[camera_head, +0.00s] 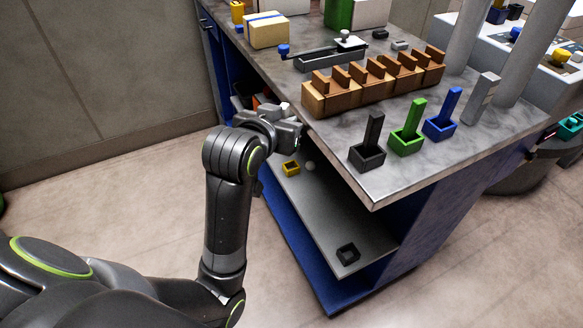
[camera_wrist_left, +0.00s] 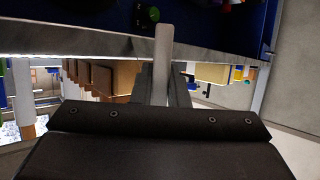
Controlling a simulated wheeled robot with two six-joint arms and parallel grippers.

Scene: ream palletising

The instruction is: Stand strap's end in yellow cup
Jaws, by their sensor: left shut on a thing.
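A small square yellow cup (camera_head: 291,169) sits on the lower shelf, just below my left gripper in the head view. No strap is visible standing in it. My left gripper (camera_head: 297,128) is beside the bench's near left edge, above the shelf. In the left wrist view the gripper (camera_wrist_left: 165,88) is shut on a pale flat strip (camera_wrist_left: 163,62), likely the strap. The strip stands out past the fingertips; its other end is hidden by the gripper. In the head view only a small pale bit shows at the gripper. My right gripper is not in view.
Black (camera_head: 367,155), green (camera_head: 407,141) and blue (camera_head: 440,128) cups with upright strips stand on the bench top (camera_head: 400,180). A wooden slotted rack (camera_head: 335,97) is behind them.

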